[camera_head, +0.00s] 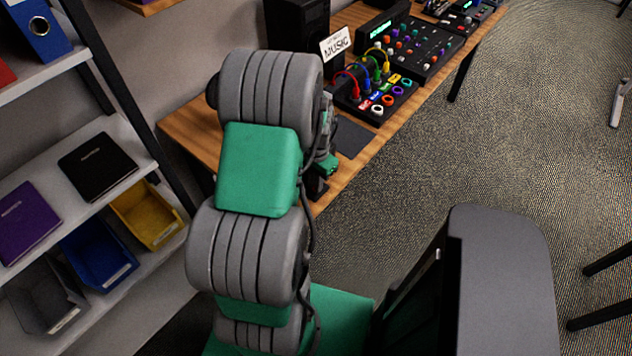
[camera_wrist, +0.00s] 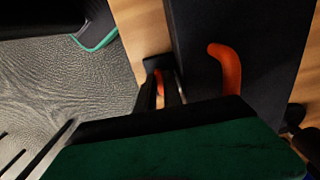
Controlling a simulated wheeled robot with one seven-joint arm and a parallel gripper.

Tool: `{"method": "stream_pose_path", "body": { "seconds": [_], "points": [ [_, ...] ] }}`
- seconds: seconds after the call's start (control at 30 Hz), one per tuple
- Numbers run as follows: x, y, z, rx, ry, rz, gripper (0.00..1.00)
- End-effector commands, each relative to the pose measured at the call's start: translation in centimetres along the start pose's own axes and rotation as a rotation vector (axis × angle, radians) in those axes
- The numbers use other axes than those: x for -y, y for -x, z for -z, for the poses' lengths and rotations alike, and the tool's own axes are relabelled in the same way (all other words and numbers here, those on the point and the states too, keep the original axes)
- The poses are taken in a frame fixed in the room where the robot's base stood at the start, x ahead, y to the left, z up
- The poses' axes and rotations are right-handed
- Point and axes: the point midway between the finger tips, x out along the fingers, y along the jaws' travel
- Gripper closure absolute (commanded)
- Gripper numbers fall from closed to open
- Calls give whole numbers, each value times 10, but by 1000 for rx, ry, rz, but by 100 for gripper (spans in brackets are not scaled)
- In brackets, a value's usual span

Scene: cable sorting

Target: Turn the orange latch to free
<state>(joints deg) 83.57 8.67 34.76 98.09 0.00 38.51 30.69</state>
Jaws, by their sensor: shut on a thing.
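In the wrist view my gripper (camera_wrist: 163,88) reaches up from the lower middle, its dark fingers closed around a small orange part, the orange latch (camera_wrist: 160,80). Only a little of the latch shows between the fingers. A second orange piece (camera_wrist: 228,68), curved like a hook, lies against a dark panel (camera_wrist: 200,25) to the right. Its lower end is hidden by my gripper's body, and I cannot tell whether the two orange pieces join. In the head view my arm hides the latch and fingertips; part of my green wrist shows at the desk's near end.
The wooden desk (camera_head: 200,128) carries a black box with coloured cables and rings (camera_head: 375,100), a mixer (camera_head: 415,48), a "MUSIC" sign (camera_head: 335,44) and a dark pad (camera_head: 352,137). A shelf (camera_head: 125,130) with bins stands left.

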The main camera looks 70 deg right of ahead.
Motion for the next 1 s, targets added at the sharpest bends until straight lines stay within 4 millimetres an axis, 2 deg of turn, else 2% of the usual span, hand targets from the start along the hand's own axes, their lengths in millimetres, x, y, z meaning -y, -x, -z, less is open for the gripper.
{"method": "stream_pose_path", "body": {
  "seconds": [0.2, 0.23, 0.5, 1.0],
  "points": [
    [1, 1, 1, -2, -1, 1, 100],
    [1, 1, 1, -2, -1, 1, 88],
    [1, 0, 0, -1, 1, 1, 67],
    [2, 0, -1, 0, 18, 2, 67]
  ]
}}
